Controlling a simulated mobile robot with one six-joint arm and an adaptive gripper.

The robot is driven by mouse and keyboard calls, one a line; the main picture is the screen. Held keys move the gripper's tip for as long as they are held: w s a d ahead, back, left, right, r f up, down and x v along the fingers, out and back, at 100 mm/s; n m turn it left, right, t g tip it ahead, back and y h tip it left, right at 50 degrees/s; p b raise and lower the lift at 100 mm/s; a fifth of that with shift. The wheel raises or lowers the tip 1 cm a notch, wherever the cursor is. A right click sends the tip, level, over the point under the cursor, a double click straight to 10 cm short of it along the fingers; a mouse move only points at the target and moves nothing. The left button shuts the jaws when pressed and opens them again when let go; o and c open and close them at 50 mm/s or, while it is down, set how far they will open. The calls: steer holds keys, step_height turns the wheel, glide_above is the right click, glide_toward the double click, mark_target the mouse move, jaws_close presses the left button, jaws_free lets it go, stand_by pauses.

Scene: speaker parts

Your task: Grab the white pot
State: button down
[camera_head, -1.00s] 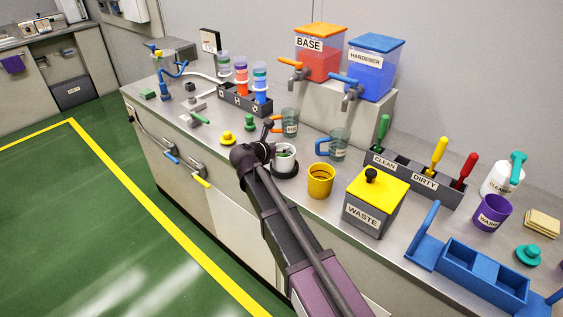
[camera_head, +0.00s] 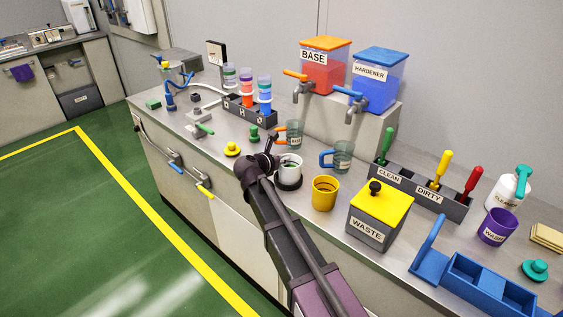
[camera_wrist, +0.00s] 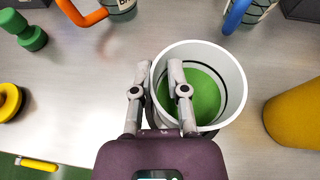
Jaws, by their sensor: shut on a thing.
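The white pot (camera_head: 291,171) is upright at a round black base (camera_head: 289,184) on the metal counter. In the wrist view the white pot (camera_wrist: 236,92) shows from above, with a green inside. My gripper (camera_wrist: 163,72) is shut on the pot's left wall, with one finger inside the rim and the other outside. In the head view my gripper (camera_head: 272,158) is at the pot's left side, partly hidden by my arm. I cannot tell whether the pot is clear of the base.
A yellow cup (camera_head: 325,194) stands close to the pot's right. Glass mugs with orange (camera_head: 294,134) and blue (camera_head: 343,157) handles stand behind it. A yellow knob (camera_head: 232,149) and a green one (camera_head: 254,134) are to the left. The waste box (camera_head: 377,217) is farther right.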

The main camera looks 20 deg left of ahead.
steer(key=s+r+p, duration=0.2)
steer(key=s, duration=0.6)
steer(key=s+d+r+p, duration=0.1)
steer(key=s+r+p, duration=0.1)
steer(key=s, duration=0.6)
steer(key=shift+d+r+p, duration=0.25)
steer(key=shift+r+p, duration=0.1)
steer(key=shift+r, duration=0.1)
steer(key=shift+w, duration=0.1)
steer(key=shift+r, duration=0.1)
